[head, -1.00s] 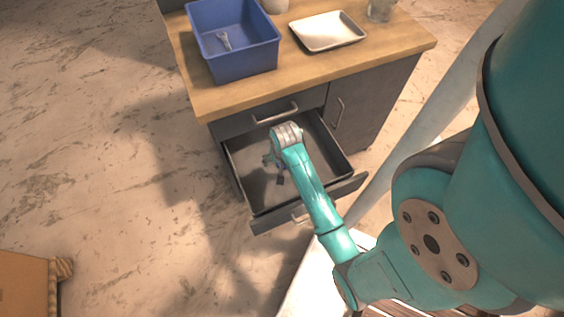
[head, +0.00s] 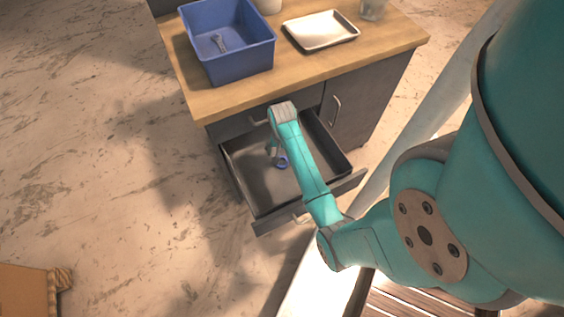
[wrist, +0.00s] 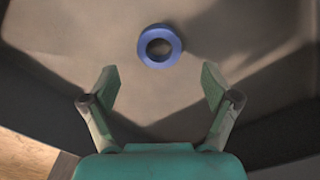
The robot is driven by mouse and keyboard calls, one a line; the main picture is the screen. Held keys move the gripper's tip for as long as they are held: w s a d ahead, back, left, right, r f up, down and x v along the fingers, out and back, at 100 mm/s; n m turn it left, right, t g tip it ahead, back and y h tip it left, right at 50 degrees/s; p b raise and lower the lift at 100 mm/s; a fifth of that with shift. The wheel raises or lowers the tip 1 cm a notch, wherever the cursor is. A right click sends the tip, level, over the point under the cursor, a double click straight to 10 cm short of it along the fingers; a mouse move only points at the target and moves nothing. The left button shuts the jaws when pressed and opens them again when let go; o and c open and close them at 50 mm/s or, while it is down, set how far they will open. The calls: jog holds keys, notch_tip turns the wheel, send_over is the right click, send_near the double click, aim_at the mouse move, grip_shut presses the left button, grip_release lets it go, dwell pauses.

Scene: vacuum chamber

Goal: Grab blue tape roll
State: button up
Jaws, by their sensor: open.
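The blue tape roll (wrist: 148,55) lies flat on the bottom of the open drawer, with its hole facing up in the wrist view. In the head view the tape roll (head: 282,163) shows partly beside my arm. My gripper (wrist: 160,85) is open and empty, and its two fingers point toward the roll. The roll appears beyond the fingertips, slightly left of the middle between them, and apart from them. In the head view my gripper (head: 273,152) is small and mostly hidden behind my wrist, over the drawer.
The open drawer (head: 244,192) has raised walls around my gripper. Above it, the wooden counter (head: 290,70) carries a blue bin (head: 235,68) with a metal tool inside, a white tray (head: 322,42), and a glass (head: 373,9). A cardboard box (head: 25,292) stands at lower left.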

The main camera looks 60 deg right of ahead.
aim_at(282, 163)
jog(key=shift+a+f, duration=0.1)
jog(key=shift+f, duration=2.3)
jog(key=c, duration=1.1)
